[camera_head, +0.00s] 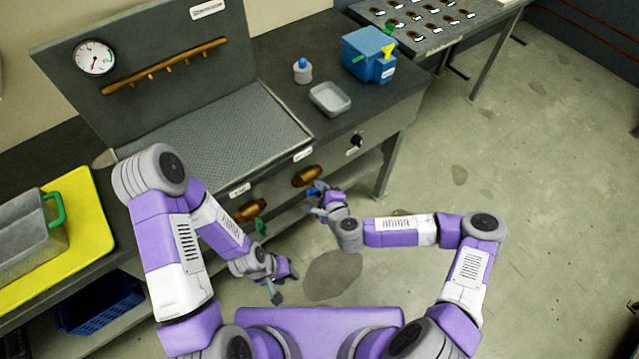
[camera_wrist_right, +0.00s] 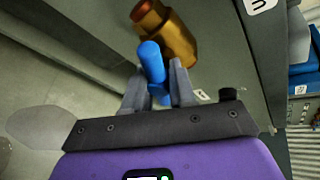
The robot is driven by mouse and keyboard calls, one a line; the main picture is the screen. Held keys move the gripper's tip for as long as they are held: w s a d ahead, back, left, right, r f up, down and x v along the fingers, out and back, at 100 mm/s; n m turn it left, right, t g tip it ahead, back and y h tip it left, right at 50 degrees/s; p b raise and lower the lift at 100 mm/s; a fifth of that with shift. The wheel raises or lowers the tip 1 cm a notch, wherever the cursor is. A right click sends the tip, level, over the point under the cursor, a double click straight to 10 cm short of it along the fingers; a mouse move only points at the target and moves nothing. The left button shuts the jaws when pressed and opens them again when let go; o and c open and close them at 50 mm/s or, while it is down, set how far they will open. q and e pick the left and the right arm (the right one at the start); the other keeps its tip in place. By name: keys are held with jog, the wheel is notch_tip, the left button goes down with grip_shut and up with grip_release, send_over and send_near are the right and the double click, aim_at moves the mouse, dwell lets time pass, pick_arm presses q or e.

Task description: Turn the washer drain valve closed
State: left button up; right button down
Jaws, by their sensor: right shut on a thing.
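A brass valve with a blue lever handle sits on the bench front; its brass body (camera_head: 307,176) shows in the head view. My right gripper (camera_head: 319,205) is at this blue handle. In the right wrist view the blue handle (camera_wrist_right: 152,60) runs from the brass body (camera_wrist_right: 178,40) down between the fingers of my right gripper (camera_wrist_right: 159,90), which are shut on it. A second brass valve (camera_head: 248,210) with a green handle (camera_head: 261,228) is to the left. My left gripper (camera_head: 283,283) is open and empty, over the floor in front of the bench. Valve labels are too small to read.
The bench has a black knob (camera_head: 356,140) on its front and a gauge panel (camera_head: 150,60) at the back. A grey dish (camera_head: 330,99), a small bottle (camera_head: 302,74) and a blue box (camera_head: 366,52) stand on top. The floor at right is clear.

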jog(key=shift+m+g+y+p, duration=0.4)
jog(key=shift+m+p, duration=0.15)
jog(key=shift+m, duration=0.05)
jog(key=shift+m+g+y+p, duration=0.5)
jog(key=shift+m+y+p, duration=0.1)
jog(key=shift+m, duration=0.2)
jog(key=shift+f+m+g+y+p, duration=0.1)
jog(key=shift+m+g+y+p, duration=0.3)
jog(key=shift+m, duration=0.5)
jog(key=shift+m+g+y, duration=0.6)
jog(key=shift+m+y, duration=0.6)
jog(key=c, duration=1)
grip_release()
jog(key=shift+c, duration=0.2)
